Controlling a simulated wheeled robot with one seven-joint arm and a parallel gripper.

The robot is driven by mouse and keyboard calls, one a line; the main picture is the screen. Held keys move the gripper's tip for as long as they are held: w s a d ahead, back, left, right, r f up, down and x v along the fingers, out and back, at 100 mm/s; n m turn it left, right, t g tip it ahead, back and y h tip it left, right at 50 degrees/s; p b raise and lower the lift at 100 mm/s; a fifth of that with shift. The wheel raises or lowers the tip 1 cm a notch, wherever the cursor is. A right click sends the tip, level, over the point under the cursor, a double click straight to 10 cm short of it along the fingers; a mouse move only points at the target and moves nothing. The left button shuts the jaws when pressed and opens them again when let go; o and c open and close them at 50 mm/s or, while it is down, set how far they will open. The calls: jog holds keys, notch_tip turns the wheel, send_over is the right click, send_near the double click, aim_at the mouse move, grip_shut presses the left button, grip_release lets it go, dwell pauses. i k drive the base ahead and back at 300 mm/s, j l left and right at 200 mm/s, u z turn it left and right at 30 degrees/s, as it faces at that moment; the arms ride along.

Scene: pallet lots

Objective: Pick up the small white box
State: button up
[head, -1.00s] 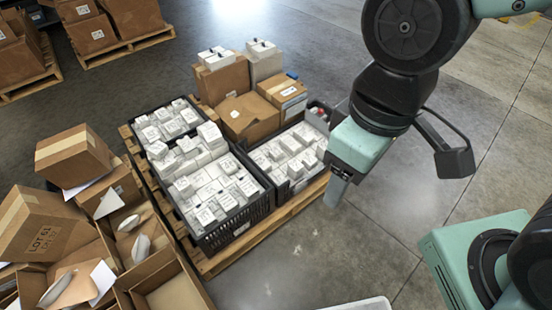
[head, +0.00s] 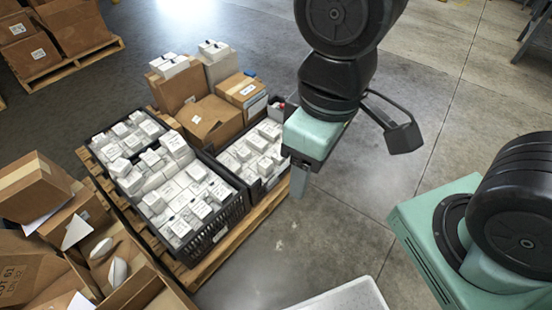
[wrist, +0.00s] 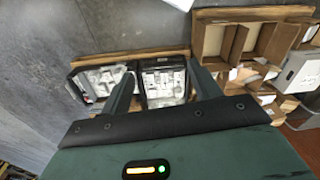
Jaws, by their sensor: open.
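Several small white boxes (head: 198,208) fill a black crate (head: 222,219) on a wooden pallet in the head view. More white boxes (head: 258,142) fill a second black crate to its right, and others (head: 125,135) lie in the crate part behind. I cannot tell which single box is meant. My gripper (head: 299,180) hangs above the floor just right of the pallet, apart from the boxes, pointing down. In the wrist view my gripper (wrist: 163,88) has its fingers spread with nothing between them. The crates with white boxes (wrist: 165,80) show far beyond the fingers.
Brown cartons (head: 212,122) stand on the pallet behind the crates, with white boxes (head: 213,49) on top. Open cartons (head: 75,220) crowd the left. A pale tray edge (head: 345,297) shows at the bottom. The concrete floor (head: 345,215) right of the pallet is clear.

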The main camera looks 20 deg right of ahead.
aim_at(250, 181)
jog(key=u, duration=2.65)
jog(key=z, duration=2.55)
jog(key=i+l+u, duration=0.15)
jog(key=i, duration=0.4)
jog(key=i+l+u, duration=0.15)
jog(key=i+l, duration=0.3)
